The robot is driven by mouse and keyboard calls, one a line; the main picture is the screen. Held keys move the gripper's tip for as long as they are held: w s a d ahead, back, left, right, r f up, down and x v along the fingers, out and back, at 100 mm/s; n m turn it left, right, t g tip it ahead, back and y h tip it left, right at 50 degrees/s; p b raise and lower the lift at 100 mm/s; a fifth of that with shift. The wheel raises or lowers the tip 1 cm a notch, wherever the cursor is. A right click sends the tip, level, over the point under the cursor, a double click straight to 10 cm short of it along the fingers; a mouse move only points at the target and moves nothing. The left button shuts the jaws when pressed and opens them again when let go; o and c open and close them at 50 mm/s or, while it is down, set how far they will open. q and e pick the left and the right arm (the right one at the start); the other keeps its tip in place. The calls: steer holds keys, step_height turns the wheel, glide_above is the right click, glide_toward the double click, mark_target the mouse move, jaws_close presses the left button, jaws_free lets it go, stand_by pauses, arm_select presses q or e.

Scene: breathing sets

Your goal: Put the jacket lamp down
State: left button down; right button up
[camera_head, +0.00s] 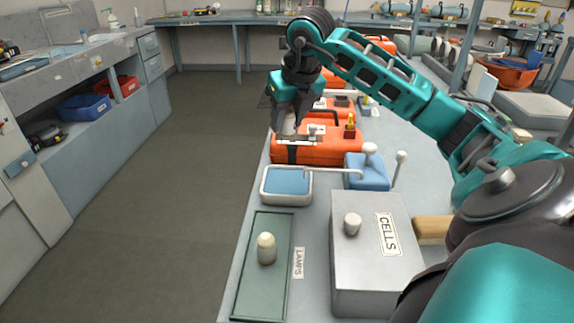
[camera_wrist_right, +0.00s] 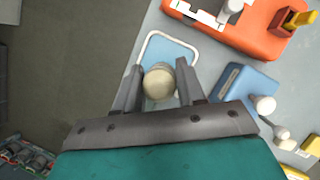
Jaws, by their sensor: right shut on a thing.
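My right gripper (camera_head: 288,124) is shut on a pale, round-topped lamp (camera_wrist_right: 158,82), seen from above between the fingers in the right wrist view. In that view the lamp overlaps a blue pad with a white raised rim (camera_wrist_right: 150,38). In the head view this blue pad (camera_head: 287,181) is empty, and the gripper shows beyond it, in front of the left end of an orange case (camera_head: 340,150). The lamp's height above the bench is hard to tell. A similar cream lamp (camera_head: 266,247) stands upright on the green LAMPS tray (camera_head: 247,295). My left gripper is out of view.
A blue block with a white knob (camera_head: 368,172) stands right of the pad. A grey CELLS box (camera_head: 375,270) stands right of the LAMPS tray. More orange cases stand farther along the bench. The bench's left edge drops to open floor (camera_head: 190,150).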

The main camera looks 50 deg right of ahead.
mark_target(284, 185)
step_height(284, 185, down, 14)
steer(key=shift+f+b, duration=0.2)
steer(key=shift+b, duration=0.55)
steer(key=shift+f, duration=0.1)
steer(key=shift+f, duration=0.15)
steer(key=o, duration=1.1)
steer(key=shift+s+r, duration=0.1)
steer(key=shift+r, duration=0.45)
steer(key=v, duration=1.1)
steer(key=shift+s+r, duration=0.15)
steer(key=shift+a, duration=0.15)
